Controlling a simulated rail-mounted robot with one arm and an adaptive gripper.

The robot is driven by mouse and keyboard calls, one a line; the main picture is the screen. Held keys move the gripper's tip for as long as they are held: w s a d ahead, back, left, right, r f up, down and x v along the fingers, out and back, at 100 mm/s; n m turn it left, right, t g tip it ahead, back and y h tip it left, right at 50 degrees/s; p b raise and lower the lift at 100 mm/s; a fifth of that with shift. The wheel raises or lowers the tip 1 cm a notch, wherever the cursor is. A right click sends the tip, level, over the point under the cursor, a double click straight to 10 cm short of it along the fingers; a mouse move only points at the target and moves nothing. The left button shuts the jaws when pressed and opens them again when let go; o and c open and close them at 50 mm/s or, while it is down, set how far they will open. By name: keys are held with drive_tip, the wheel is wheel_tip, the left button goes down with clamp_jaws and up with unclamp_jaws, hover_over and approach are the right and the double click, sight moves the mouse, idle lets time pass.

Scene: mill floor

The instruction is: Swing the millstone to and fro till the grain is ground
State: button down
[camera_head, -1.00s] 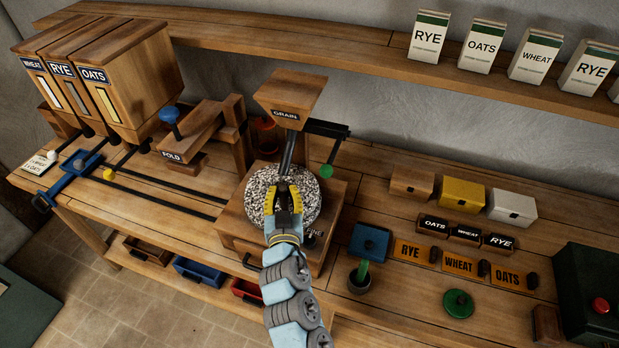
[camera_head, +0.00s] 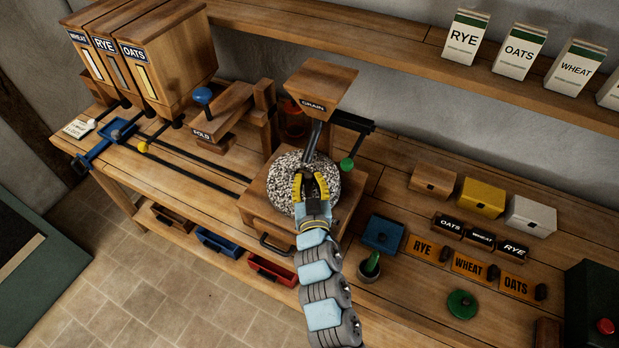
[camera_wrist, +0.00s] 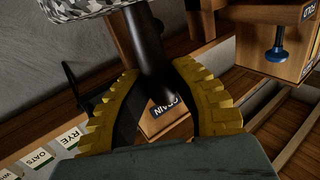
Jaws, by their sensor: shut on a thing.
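The round speckled grey millstone (camera_head: 287,180) sits on a wooden mill base (camera_head: 262,207) in the head view. My gripper (camera_head: 311,178) reaches over it from the front. Its yellow toothed fingers are shut on the dark millstone handle (camera_head: 313,143), which rises from the stone. In the wrist view the handle (camera_wrist: 146,45) stands between the two yellow fingers (camera_wrist: 158,95), and the stone's speckled edge (camera_wrist: 85,8) shows at the top. The wooden GRAIN hopper (camera_head: 318,84) is just behind the handle. Its contents and the state of the grain are hidden.
A dark crank with a green knob (camera_head: 347,164) is close right of the stone. The FOLD press (camera_head: 222,118) and WHEAT, RYE and OATS bins (camera_head: 165,55) stand left.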

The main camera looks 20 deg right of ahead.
drive_tip(key=c, duration=0.9)
unclamp_jaws()
drive_tip(key=shift+o, duration=0.2)
drive_tip(key=shift+s, duration=0.15)
drive_tip(key=s+a, duration=0.1)
drive_tip(key=s, duration=1)
drive_tip(key=shift+s+a, duration=0.3)
drive_tip(key=shift+a, duration=0.1)
